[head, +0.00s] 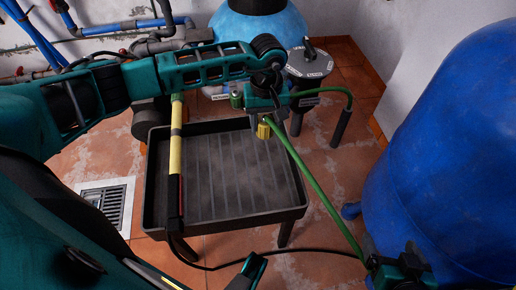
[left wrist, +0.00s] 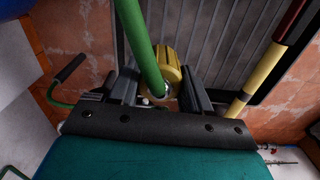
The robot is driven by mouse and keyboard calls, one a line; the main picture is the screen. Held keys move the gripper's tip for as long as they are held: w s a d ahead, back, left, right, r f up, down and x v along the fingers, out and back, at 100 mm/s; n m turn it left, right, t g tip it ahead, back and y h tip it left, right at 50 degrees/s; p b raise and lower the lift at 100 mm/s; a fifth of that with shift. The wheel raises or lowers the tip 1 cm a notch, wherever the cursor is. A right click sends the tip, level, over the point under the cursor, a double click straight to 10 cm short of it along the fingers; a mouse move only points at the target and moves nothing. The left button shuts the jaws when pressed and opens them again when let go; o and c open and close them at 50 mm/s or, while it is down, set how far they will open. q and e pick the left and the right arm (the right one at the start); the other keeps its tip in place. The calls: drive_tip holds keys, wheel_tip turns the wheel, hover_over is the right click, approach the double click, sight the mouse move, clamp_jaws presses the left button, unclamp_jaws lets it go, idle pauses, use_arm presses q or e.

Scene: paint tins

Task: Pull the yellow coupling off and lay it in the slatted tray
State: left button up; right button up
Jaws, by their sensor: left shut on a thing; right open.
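The yellow coupling (head: 263,130) is a small yellow cylinder at the back right of the slatted tray, seen above its slats. My left gripper (head: 263,118) is shut on it. In the left wrist view the coupling (left wrist: 174,66) sits between the fingers, with a silvery end toward me. A green pipe (left wrist: 139,45) crosses in front of it; I cannot tell whether they are joined. The slatted tray (head: 301,190) is dark, ribbed and raised on legs; its bare slats show below. My right gripper (head: 380,264) is open at the lower right, by the low end of the green pipe.
A yellow-and-black pole (head: 176,150) crosses the tray's left side. A black cable (head: 285,257) runs along the front. A big blue tank (head: 440,150) fills the right. A dark round stand (head: 309,65) is behind. A floor grate (head: 107,203) lies left.

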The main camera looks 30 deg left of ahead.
use_arm(q)
wheel_tip(320, 180, down, 11)
drive_tip(key=a+n+b, duration=0.1)
drive_tip(key=a+n, duration=0.1)
drive_tip(key=shift+s+a+n+b, duration=0.15)
drive_tip(key=shift+a+n+b, duration=0.05)
drive_tip(key=shift+n+b, duration=0.2)
use_arm(e)
drive_tip(key=shift+s+a+f, duration=0.15)
drive_tip(key=shift+f, duration=0.4)
drive_tip(key=shift+s+a+f, duration=0.1)
drive_tip(key=shift+a+f, duration=0.05)
drive_tip(key=shift+f, duration=0.4)
use_arm(q)
wheel_tip(320, 180, down, 6)
drive_tip(key=b, duration=0.6)
drive_tip(key=shift+r, duration=0.1)
drive_tip(key=shift+f+b, duration=0.45)
drive_tip(key=shift+f, duration=0.35)
use_arm(e)
drive_tip(key=shift+y, duration=0.5)
drive_tip(key=f, duration=0.1)
drive_tip(key=a+f, duration=0.1)
drive_tip(key=w+a+f, duration=0.1)
drive_tip(key=shift+f, duration=0.3)
drive_tip(key=shift+w, duration=0.1)
